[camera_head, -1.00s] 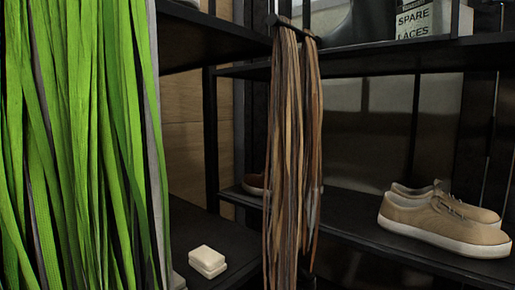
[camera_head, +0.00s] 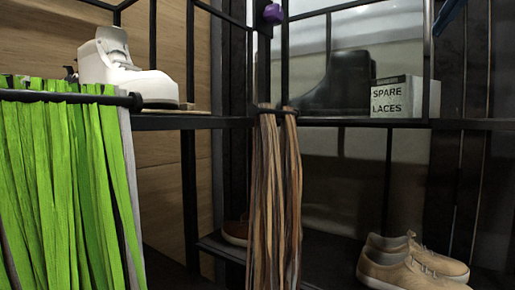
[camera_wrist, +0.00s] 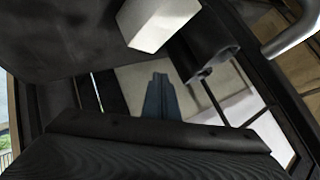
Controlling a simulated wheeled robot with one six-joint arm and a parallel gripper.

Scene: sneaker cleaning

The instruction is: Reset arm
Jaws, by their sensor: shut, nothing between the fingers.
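My gripper (camera_wrist: 160,82) shows in the middle of the wrist view as two narrow grey-blue fingers close together. It is shut and holds nothing. A dark bar crosses the view below the fingers. The gripper cannot be made out clearly in the head view.
Green laces (camera_head: 65,190) hang at left and brown laces (camera_head: 273,195) at centre. A white shoe (camera_head: 125,75), a dark boot (camera_head: 340,85) and a spare laces box (camera_head: 397,97) stand on the upper shelf. Tan sneakers (camera_head: 410,262) are lower right.

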